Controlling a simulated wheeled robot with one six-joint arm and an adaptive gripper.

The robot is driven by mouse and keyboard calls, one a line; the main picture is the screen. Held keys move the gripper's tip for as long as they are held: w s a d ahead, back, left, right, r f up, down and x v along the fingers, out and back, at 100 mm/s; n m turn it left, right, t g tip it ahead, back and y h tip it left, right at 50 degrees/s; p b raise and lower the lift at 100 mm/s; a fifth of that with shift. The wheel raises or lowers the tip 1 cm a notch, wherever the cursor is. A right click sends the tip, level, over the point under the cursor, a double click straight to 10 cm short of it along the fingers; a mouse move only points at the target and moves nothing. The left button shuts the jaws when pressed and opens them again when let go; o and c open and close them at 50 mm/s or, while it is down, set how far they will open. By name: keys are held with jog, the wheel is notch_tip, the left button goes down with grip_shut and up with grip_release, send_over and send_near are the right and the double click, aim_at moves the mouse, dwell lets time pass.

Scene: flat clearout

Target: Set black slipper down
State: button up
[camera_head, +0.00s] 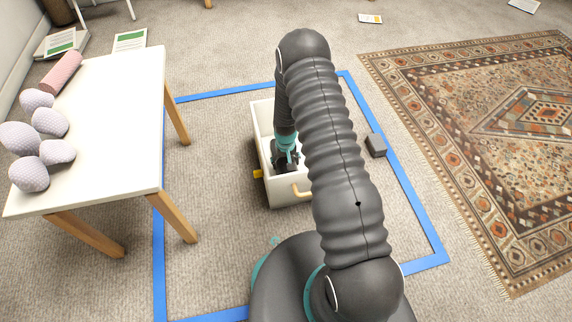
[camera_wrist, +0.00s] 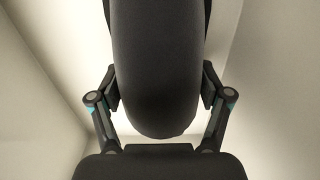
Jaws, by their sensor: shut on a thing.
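The black slipper (camera_wrist: 158,75) fills the middle of the wrist view, between the two fingers of my gripper (camera_wrist: 158,92), which is shut on it. Pale walls surround it there. In the head view my gripper (camera_head: 286,158) reaches down inside a white crate (camera_head: 288,196) on the carpet. The slipper's dark shape is hard to tell from the gripper in that view. My arm hides the right part of the crate. I cannot tell whether the slipper touches the crate floor.
Blue tape (camera_head: 415,206) outlines a floor area around the crate. A small dark grey block (camera_head: 376,145) lies right of it. A white table (camera_head: 115,120) with several pale lumpy objects (camera_head: 30,174) and a pink roller (camera_head: 62,72) stands left. A patterned rug (camera_head: 455,110) lies right.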

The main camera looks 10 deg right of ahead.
jog(key=shift+f, duration=0.55)
jog(key=shift+f, duration=0.15)
jog(key=o, duration=1.3)
